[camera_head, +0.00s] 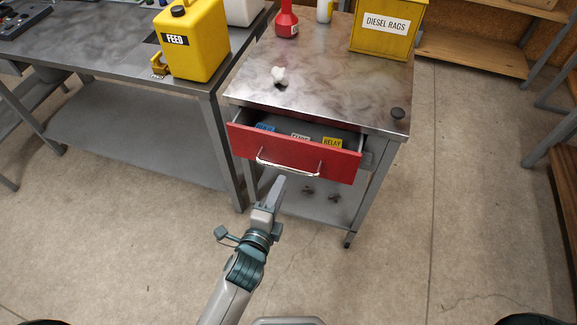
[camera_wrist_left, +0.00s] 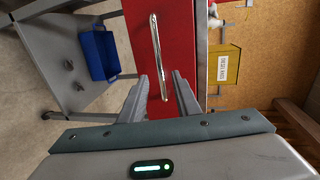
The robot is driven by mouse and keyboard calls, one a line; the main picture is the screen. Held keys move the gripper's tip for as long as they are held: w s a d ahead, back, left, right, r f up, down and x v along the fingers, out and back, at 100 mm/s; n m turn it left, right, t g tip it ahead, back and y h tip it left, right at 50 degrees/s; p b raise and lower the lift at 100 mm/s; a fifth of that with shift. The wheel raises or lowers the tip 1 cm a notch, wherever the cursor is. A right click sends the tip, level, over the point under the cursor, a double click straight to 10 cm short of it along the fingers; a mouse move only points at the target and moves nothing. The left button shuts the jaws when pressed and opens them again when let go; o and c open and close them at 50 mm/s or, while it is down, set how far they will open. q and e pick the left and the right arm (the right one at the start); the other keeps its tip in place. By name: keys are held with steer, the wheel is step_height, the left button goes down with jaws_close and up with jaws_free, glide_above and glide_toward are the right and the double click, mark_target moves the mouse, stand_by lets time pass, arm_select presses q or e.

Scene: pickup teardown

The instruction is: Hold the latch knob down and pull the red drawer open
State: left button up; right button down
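The red drawer (camera_head: 250,143) stands partly open from the metal cart, and its inside shows. Its silver bar handle (camera_head: 288,168) runs across the front; in the left wrist view the handle (camera_wrist_left: 157,45) stands upright in the picture. My left gripper (camera_head: 279,181) is just below and in front of the handle. In the left wrist view its fingers (camera_wrist_left: 160,80) are apart, with the handle's near end between them; contact is unclear. My right gripper is not in view.
The drawer holds labelled blue, white and yellow items (camera_head: 332,142). The cart top (camera_head: 340,95) carries a DIESEL RAGS box (camera_head: 385,25), bottles and a small white item (camera_head: 279,74). A workbench with a FEED can (camera_head: 195,45) stands left. Floor before the cart is clear.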

mark_target(288, 167)
arm_select(q)
steer(key=p+x, duration=0.1)
steer(key=x, duration=0.8)
steer(key=shift+c, duration=0.6)
jaws_close()
